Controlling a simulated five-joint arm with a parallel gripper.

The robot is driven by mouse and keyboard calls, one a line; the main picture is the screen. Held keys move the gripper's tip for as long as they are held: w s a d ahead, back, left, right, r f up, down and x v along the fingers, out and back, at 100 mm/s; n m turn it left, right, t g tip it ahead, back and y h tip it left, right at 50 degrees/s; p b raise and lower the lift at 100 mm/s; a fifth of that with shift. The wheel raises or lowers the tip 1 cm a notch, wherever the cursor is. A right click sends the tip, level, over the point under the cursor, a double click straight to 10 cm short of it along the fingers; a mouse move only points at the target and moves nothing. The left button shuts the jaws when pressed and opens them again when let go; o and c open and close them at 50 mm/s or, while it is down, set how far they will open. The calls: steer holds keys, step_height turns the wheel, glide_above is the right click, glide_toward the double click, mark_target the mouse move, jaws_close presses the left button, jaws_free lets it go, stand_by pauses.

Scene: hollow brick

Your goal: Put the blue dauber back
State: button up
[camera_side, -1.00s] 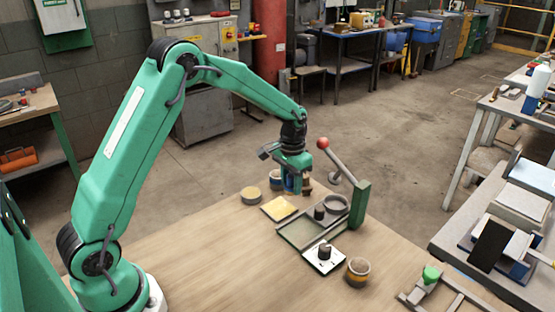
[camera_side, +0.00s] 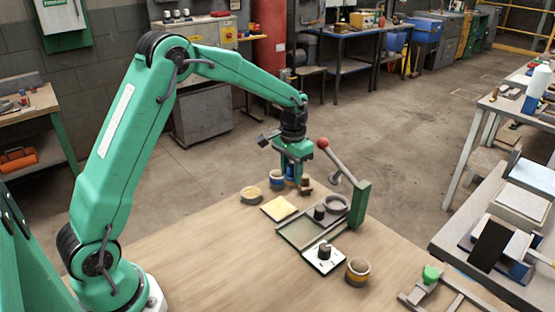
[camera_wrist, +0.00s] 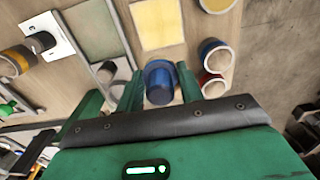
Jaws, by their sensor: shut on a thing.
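The blue dauber (camera_wrist: 160,82) is between the two green fingers of my gripper (camera_wrist: 160,92) in the wrist view. In the side view my gripper (camera_side: 296,182) is shut on it, upright and low near the table's far edge; the dauber is mostly hidden by the fingers. A blue-banded pot (camera_side: 276,180) stands just left of the gripper. It shows in the wrist view (camera_wrist: 215,50), apart from the dauber, with an open round mouth. A red-banded pot (camera_wrist: 213,84) is beside it.
A yellow pad (camera_side: 279,208) and a yellow-topped pot (camera_side: 251,195) lie nearer. A tray (camera_side: 295,234) with a red-knobbed lever (camera_side: 336,158) on a green post stands right of the gripper. A white plate (camera_side: 324,260) with a dark knob and another pot (camera_side: 357,272) are farther right.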

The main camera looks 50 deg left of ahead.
steer(key=shift+s+d+r, duration=0.15)
steer(key=shift+s+d, duration=0.15)
steer(key=shift+s, duration=0.1)
steer(key=s+d+r+m, duration=0.1)
steer(key=s+d, duration=0.3)
steer(key=s, duration=0.3)
steer(key=s+d+r+m, duration=0.1)
steer(key=s+d, duration=0.2)
steer(key=s, duration=0.4)
glide_above(252, 218)
step_height(252, 218, down, 7)
steer(key=shift+d+f, duration=0.1)
steer(key=shift+f, duration=2)
steer(key=shift+f, duration=0.15)
